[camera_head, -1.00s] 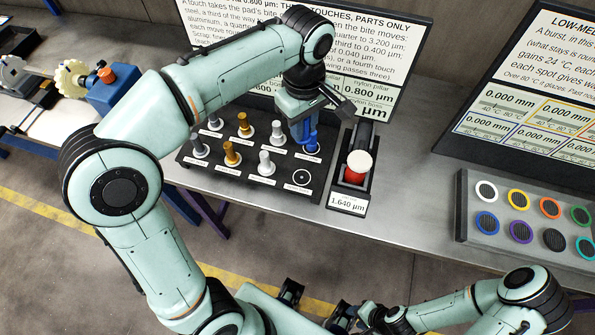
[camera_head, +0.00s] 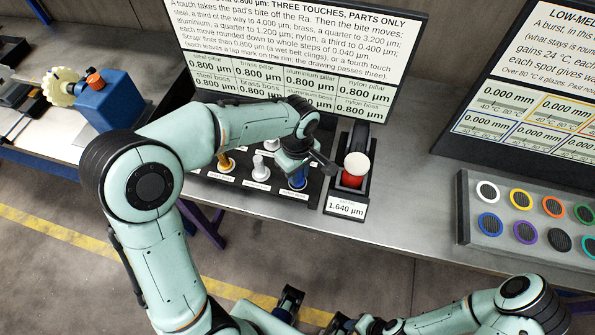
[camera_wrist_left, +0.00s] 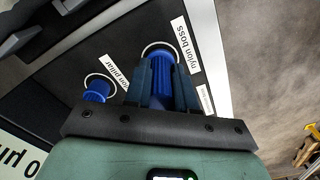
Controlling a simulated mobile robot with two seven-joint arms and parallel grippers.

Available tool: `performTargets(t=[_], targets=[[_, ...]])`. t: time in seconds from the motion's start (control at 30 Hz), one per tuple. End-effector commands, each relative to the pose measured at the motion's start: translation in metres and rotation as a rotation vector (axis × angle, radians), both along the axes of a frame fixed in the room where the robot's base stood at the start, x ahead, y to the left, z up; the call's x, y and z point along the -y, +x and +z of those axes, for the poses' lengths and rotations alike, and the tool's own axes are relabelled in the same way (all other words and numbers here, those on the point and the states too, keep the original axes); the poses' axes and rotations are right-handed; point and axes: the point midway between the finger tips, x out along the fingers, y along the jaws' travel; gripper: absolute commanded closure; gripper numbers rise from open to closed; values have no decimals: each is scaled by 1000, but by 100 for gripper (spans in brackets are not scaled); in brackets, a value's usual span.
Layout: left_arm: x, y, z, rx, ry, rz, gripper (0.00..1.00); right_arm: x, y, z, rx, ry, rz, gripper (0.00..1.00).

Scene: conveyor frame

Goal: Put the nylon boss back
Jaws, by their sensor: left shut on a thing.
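My left gripper (camera_head: 297,172) is shut on the blue nylon boss (camera_head: 298,182) at the front right spot of the black parts board (camera_head: 235,190). In the left wrist view the nylon boss (camera_wrist_left: 159,65) stands between the fingers, over the white ring beside the "nylon boss" label (camera_wrist_left: 184,50). I cannot tell whether its base touches the board. The blue nylon pillar (camera_wrist_left: 97,92) stands on its own ring, outside the fingers; the gripper hides it in the head view.
A brass-coloured part (camera_head: 225,163) and a pale part (camera_head: 261,170) stand close left of the gripper. A black gauge stand (camera_head: 346,205) reading 1.640 µm is close on the right. A sign board (camera_head: 300,60) rises behind.

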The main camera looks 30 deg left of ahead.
Motion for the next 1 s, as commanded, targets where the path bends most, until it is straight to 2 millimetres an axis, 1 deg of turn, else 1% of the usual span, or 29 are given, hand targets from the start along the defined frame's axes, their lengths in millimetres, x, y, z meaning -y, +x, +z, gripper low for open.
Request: performTargets(t=[0.23,0.37,0.4,0.47,0.77,0.87,0.97,1.0], targets=[[0,0,-1,1,1,0,100,0,0,0,0,0,0,57],[0,0,-5,0,0,0,100,0,-1,-3,-1,0,0,57],[0,0,-5,0,0,0,69,0,-1,-3,-1,0,0,57],[0,0,-4,0,0,0,50,0,-1,-3,-1,0,0,57],[0,0,-3,0,1,0,50,0,-1,-2,-1,0,0,57],[0,1,4,2,0,0,50,0,1,2,1,0,0,57],[0,1,18,4,0,1,50,0,1,3,1,0,1,57],[0,1,26,5,0,1,50,0,2,5,2,0,0,57]])
